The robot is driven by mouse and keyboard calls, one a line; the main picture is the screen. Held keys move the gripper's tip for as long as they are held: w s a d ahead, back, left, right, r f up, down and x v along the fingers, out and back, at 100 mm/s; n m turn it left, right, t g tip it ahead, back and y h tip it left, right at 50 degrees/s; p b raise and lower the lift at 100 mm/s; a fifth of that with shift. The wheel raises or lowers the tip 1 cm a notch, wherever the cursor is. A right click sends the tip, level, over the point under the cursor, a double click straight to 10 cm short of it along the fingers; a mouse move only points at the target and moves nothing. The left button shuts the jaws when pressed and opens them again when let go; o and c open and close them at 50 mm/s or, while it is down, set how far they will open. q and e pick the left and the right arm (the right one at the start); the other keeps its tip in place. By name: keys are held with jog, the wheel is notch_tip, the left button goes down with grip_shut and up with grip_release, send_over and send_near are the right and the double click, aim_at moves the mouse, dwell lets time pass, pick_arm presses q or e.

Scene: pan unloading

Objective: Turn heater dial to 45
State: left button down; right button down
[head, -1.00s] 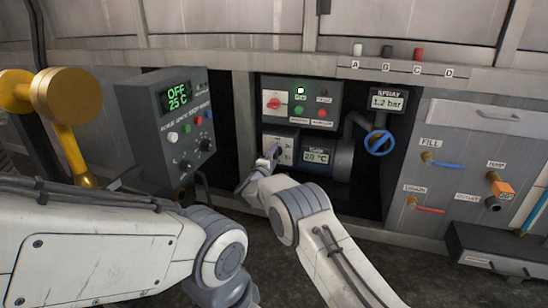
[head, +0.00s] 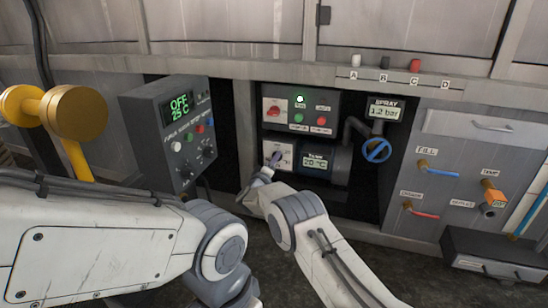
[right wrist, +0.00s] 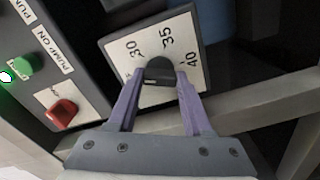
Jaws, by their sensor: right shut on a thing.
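The heater dial is a black knob (right wrist: 160,71) on a white plate (right wrist: 188,27). In the right wrist view the plate reads 30, 35 and 40, tilted in the picture; 45 is not visible. My right gripper (right wrist: 158,80) has its two purple fingers shut on the knob, one on each side. I cannot tell clearly which number the knob points to. In the head view the right gripper (head: 273,162) is at the dial plate (head: 287,150), partly covering it.
Above the dial is a panel with a red switch (head: 273,110), a lit green lamp (head: 300,99) and buttons. A blue valve wheel (head: 376,150) is to the right. A control box (head: 160,128) reading OFF 25 °C stands to the left.

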jog(key=shift+a+f+n+b, duration=0.1)
jog(key=shift+n+b, duration=2.6)
jog(key=shift+n, duration=11.9)
jog(key=shift+c, duration=1.6)
grip_release()
